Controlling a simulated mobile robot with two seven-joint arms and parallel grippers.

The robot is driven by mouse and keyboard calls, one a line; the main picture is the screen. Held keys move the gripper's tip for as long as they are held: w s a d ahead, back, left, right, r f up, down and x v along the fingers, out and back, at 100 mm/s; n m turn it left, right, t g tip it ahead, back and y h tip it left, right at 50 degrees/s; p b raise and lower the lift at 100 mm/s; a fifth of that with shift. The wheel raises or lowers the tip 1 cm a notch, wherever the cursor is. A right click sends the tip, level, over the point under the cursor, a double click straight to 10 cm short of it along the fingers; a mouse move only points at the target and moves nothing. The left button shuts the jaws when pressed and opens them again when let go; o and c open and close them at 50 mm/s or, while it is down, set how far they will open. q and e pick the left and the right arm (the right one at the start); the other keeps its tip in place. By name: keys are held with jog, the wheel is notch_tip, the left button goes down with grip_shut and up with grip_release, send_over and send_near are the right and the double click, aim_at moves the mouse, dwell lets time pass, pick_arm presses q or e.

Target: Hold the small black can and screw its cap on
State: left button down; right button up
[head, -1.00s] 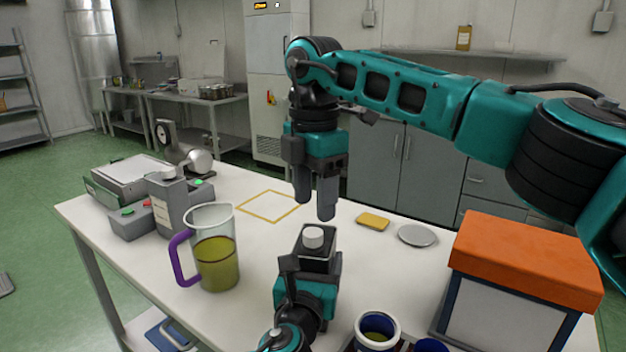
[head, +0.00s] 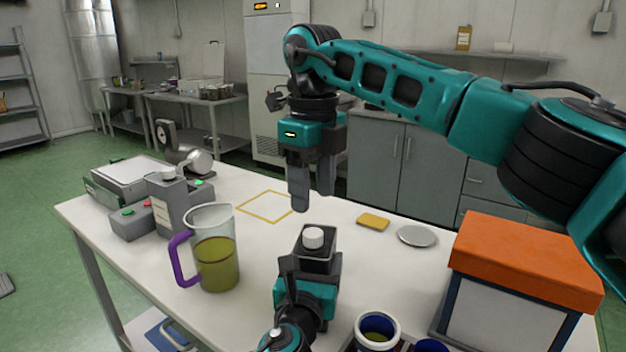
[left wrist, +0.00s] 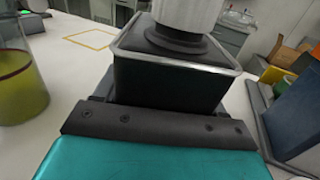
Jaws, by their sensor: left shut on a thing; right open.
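The small black can (head: 317,262) stands upright in my left gripper (head: 316,268), which is shut on it above the near part of the table. A white cap (head: 313,238) sits on top of the can; I cannot tell how tight it is. In the left wrist view the can (left wrist: 170,85) fills the middle, with the white cap (left wrist: 186,14) partly cut off at the top. My right gripper (head: 313,195) points down above the cap, apart from it.
A jug with a purple handle (head: 215,262) holding green-yellow oil stands left of the can. An orange-lidded box (head: 525,255) stands on the right. A yellow sponge (head: 373,222) and a grey disc (head: 417,236) lie behind. An open pot (head: 377,332) is at the front.

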aim_at(313, 233)
jog(key=n, duration=0.7)
jog(key=shift+r+n, duration=0.2)
jog(key=shift+n, duration=0.1)
jog(key=n, duration=0.6)
jog(key=shift+r, duration=0.2)
notch_tip(313, 233, down, 8)
jog(key=shift+f, duration=0.1)
jog(key=shift+c, duration=0.5)
